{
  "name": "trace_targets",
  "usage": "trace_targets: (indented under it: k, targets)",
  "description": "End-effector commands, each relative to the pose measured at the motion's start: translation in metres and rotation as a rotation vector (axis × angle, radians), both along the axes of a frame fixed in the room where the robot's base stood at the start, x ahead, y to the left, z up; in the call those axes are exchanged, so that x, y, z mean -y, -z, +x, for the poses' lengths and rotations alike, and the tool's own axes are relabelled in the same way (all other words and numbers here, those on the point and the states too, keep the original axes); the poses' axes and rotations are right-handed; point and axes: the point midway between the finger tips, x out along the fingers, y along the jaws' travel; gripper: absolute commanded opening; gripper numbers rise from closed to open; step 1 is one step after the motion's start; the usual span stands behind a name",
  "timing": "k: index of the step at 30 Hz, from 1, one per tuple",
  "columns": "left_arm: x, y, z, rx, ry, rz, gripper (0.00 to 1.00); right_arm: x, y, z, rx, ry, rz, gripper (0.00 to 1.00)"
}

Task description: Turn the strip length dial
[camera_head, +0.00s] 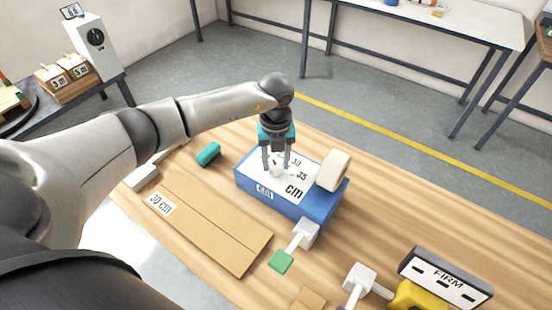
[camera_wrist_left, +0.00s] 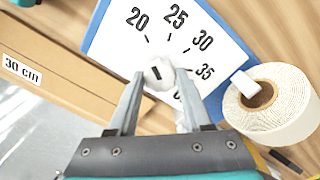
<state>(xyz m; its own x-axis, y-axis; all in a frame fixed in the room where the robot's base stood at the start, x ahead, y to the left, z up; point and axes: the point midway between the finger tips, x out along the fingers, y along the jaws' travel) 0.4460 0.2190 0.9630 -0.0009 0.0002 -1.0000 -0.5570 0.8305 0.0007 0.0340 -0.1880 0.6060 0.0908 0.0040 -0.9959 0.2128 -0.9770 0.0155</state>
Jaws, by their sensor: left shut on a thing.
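The strip length dial (camera_wrist_left: 158,75) is a small white knob with a short black mark, set in a white scale plate (camera_wrist_left: 180,32) printed 20, 25, 30, 35 and a further number partly hidden. In the wrist view the mark stands near upright; I cannot tell exactly which number it points to. The plate tops a blue box (camera_head: 262,187) labelled "cm" in the head view. My left gripper (camera_head: 277,168) comes down from above, its two fingers shut on the dial's sides; it also shows in the wrist view (camera_wrist_left: 160,84). My right gripper is not in view.
A white tape roll (camera_head: 334,171) sits on the box's right end. A brown board labelled 30 cm (camera_head: 205,222) lies to the left. A teal cylinder (camera_head: 208,154) lies behind it.

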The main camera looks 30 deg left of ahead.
Motion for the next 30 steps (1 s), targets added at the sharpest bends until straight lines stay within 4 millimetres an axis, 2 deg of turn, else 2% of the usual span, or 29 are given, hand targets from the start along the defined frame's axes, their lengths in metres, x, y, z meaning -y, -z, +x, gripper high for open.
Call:
trace_targets:
  k: [15, 16, 23, 30]
  targets:
    - [-0.0006, -0.0008, 0.0009, 0.002, -0.024, 0.0, 0.0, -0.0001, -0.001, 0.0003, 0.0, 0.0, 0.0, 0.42]
    - [-0.0006, -0.0008, 0.0009, 0.002, -0.024, 0.0, 0.52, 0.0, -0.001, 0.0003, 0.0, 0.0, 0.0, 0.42]
    - [-0.0004, -0.0004, 0.0006, 0.001, -0.021, 0.0, 0.78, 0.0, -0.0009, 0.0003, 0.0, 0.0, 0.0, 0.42]
    - [-0.0002, -0.0003, 0.0002, 0.001, -0.019, 0.0, 0.8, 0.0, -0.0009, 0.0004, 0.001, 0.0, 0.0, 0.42]
